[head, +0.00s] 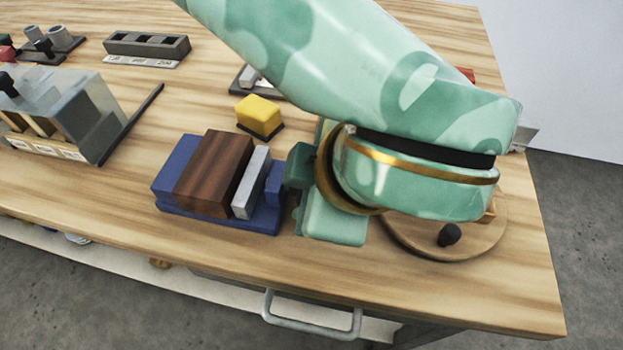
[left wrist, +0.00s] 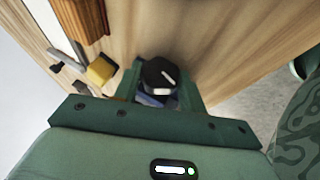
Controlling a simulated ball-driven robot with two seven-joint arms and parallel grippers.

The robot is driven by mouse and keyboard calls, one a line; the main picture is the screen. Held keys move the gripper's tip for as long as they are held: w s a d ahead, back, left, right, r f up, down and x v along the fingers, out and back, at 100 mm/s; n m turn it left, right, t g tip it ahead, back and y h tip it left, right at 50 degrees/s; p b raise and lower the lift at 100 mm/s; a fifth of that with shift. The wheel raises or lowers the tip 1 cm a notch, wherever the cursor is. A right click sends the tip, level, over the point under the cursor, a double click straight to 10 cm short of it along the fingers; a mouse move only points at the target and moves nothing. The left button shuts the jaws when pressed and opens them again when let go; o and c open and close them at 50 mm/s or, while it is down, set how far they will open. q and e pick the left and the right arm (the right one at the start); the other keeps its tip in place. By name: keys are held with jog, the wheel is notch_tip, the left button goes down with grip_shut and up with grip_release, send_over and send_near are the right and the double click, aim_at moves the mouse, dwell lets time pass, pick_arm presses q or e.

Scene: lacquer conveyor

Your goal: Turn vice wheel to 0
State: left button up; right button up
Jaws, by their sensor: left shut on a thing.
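The blue vice (head: 172,183) stands on the bench with a dark brown wooden block (head: 213,172) and a light grey plate (head: 250,182) between its jaws. My left gripper (head: 294,190) is at the right end of the vice, its arm reaching across from the top. In the left wrist view, the black vice wheel (left wrist: 158,72) with a white mark sits between the fingers of my left gripper (left wrist: 160,88), which is shut on it. The wheel is hidden in the head view behind the gripper. I cannot read a scale value. My right gripper is not in view.
A yellow block (head: 259,116) stands behind the vice. A round wooden board (head: 425,250) with a black knob (head: 449,235) lies right of the gripper. A grey box (head: 90,105) and a slotted black rack (head: 147,45) stand left. A drawer handle (head: 311,318) projects in front.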

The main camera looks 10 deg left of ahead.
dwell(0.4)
pick_arm(q)
jog(key=o, duration=1)
jog(key=shift+d+r, duration=0.1)
jog(key=shift+r, duration=0.1)
jog(key=p+v, duration=0.7)
jog(key=v, duration=0.9)
jog(key=shift+f, duration=0.1)
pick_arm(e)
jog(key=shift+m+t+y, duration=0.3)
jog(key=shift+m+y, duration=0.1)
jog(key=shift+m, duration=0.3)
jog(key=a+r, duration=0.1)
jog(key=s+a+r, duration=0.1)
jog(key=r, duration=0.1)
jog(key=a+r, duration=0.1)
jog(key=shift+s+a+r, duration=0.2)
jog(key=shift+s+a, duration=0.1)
pick_arm(q)
jog(key=shift+s+d, duration=0.1)
